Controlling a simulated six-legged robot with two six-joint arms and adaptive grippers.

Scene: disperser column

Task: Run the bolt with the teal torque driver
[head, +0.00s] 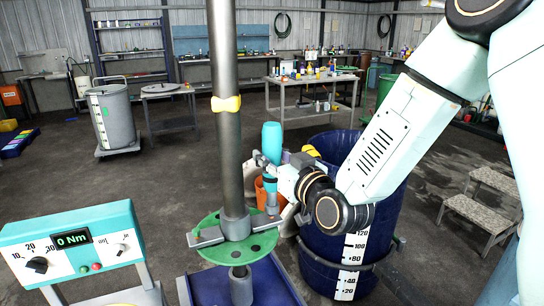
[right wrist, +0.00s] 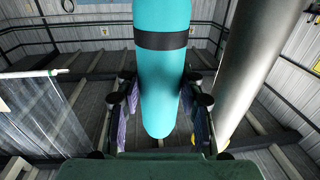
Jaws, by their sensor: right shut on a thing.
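My right gripper (head: 274,177) is shut on the teal torque driver (head: 271,140), which stands about upright beside the grey column. In the right wrist view, the driver's teal body with its black band (right wrist: 160,40) passes between the gripper's pads (right wrist: 160,110). The driver's narrow grey lower end (head: 272,204) is over the right edge of the green disc (head: 262,242), near the end of a grey bar on it. I cannot tell whether it touches. The bolt cannot be made out. My left gripper is not in view.
The grey column (head: 229,120) with a yellow clamp (head: 226,104) rises just left of the driver. A large blue drum (head: 345,255) stands close behind my right arm. A teal box (head: 72,240) at the lower left reads 0 Nm. A step stool (head: 480,210) is at the right.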

